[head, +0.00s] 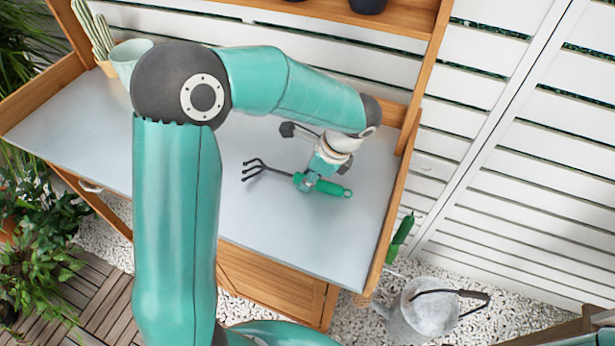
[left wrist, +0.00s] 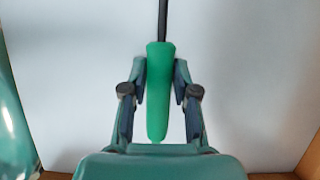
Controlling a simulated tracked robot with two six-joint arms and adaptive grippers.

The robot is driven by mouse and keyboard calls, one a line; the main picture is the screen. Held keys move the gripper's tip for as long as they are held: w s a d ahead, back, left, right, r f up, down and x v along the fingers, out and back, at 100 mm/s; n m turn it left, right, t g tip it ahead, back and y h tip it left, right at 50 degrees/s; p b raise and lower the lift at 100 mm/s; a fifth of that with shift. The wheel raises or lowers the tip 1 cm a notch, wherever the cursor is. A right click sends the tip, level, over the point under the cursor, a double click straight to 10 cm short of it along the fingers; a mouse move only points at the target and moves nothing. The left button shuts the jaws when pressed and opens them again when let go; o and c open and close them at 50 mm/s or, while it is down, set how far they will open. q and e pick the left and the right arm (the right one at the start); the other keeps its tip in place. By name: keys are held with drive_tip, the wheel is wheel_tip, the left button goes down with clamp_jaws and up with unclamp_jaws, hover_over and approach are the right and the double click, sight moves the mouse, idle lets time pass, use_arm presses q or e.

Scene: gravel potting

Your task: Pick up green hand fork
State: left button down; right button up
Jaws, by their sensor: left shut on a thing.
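The green hand fork has a green handle (head: 335,189) and dark tines pointing left in the head view, over the grey top of the potting bench. My left gripper (head: 309,183) is shut on its handle from above. In the left wrist view, the green handle (left wrist: 159,92) lies between the two fingers of the gripper, with the dark shaft running up out of the picture. The tines are outside the left wrist view. I cannot tell whether the fork touches the bench top. My right gripper is not in view.
The grey bench top (head: 75,130) is mostly clear around the fork. A pale pot (head: 130,60) stands at the back left, partly behind my arm. A wooden edge (head: 386,240) bounds the right side. A metal watering can (head: 425,305) stands on the gravel.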

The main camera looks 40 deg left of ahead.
use_arm(q)
wheel_tip(320, 180, up, 20)
drive_tip(key=p, duration=0.1)
idle(0.5)
drive_tip(key=shift+f, duration=0.1)
idle(0.7)
